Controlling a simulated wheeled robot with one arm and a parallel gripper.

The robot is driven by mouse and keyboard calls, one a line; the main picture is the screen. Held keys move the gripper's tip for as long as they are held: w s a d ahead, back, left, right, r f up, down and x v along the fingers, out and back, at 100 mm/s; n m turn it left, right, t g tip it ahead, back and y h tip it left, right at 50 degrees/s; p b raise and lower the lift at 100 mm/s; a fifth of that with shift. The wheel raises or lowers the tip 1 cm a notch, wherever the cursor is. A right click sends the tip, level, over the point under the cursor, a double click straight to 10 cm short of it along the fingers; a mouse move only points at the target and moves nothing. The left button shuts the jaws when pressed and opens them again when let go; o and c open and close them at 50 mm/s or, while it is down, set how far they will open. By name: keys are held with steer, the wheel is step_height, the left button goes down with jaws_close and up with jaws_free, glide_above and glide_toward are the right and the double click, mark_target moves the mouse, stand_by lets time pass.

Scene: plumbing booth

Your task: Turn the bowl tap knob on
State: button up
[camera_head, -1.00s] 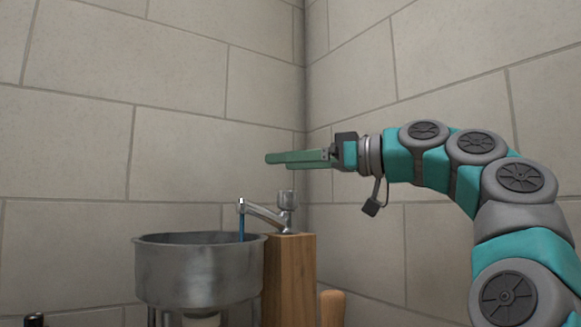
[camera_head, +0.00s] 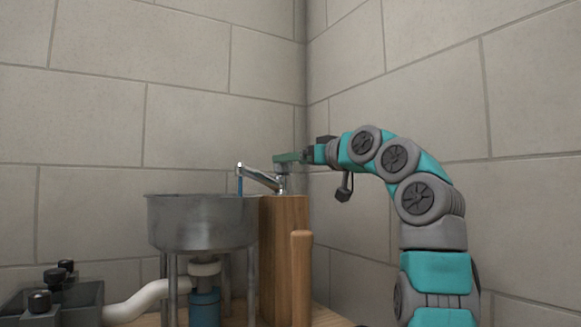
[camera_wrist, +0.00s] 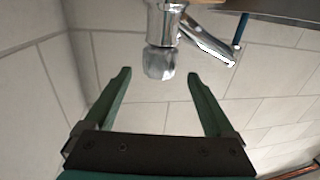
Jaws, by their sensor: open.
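The chrome tap (camera_head: 258,178) stands on a wooden post, its spout reaching left over the metal bowl (camera_head: 203,222). A thin blue strip (camera_head: 240,187) hangs below the spout end. In the wrist view, the faceted clear-grey knob (camera_wrist: 160,62) lies between and just beyond the green fingertips, with gaps on both sides. The tap spout (camera_wrist: 208,42) is to its right. My gripper (camera_head: 288,158) is open and empty, at the height of the tap's top. In the head view the fingers largely hide the knob. I cannot see any contact.
The wooden post (camera_head: 286,255) carries the tap, and a rounded wooden handle (camera_head: 301,275) stands in front of it. A white pipe (camera_head: 140,300) runs from under the bowl to a grey box (camera_head: 85,298) with black knobs. Tiled walls (camera_head: 380,230) meet in a corner close behind.

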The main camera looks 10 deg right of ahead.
steer(key=p+x, duration=0.3)
steer(key=x, duration=0.4)
steer(key=shift+w+a+f, duration=0.15)
steer(key=shift+w, duration=0.25)
steer(key=shift+c, duration=0.2)
steer(key=c, duration=1.3)
